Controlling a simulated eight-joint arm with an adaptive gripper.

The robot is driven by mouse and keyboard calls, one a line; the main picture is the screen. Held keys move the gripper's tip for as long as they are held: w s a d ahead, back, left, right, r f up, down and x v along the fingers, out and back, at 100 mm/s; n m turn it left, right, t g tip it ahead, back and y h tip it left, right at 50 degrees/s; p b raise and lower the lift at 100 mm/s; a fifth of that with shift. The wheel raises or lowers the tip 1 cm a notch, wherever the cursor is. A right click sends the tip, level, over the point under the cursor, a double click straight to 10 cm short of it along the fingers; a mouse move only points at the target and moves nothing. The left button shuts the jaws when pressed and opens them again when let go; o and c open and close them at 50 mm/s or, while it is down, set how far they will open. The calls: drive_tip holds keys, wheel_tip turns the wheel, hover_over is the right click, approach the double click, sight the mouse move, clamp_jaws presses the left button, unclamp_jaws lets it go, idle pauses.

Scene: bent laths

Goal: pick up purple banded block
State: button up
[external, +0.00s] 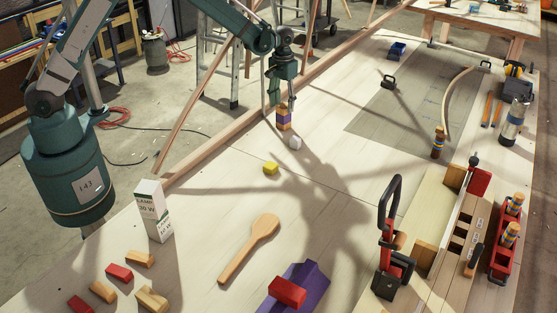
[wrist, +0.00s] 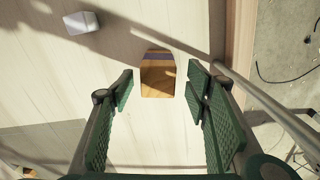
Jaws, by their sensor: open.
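The purple banded block (external: 284,117) stands upright on the pale table near its left edge, wood-coloured with a purple band around its middle. In the wrist view the block (wrist: 158,79) shows its wooden top, with a strip of purple behind it. My gripper (external: 279,99) points down at the block, its fingers at the height of the block's upper part. In the wrist view its two green fingers are spread wide, one on each side of the block, with clear gaps. The gripper is open and holds nothing.
A small white block (external: 295,142) stands close to the banded block; it also shows in the wrist view (wrist: 81,22). A yellow block (external: 270,168) and a wooden spoon (external: 251,246) lie nearer the camera. A wooden rail (external: 232,142) runs along the table edge.

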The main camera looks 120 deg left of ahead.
sight(283, 117)
drive_tip(key=shift+w+a+f+p, duration=0.15)
drive_tip(key=shift+f+p, duration=0.15)
drive_tip(key=shift+f, duration=1.75)
drive_tip(key=shift+c, duration=0.4)
drive_tip(key=c, duration=1)
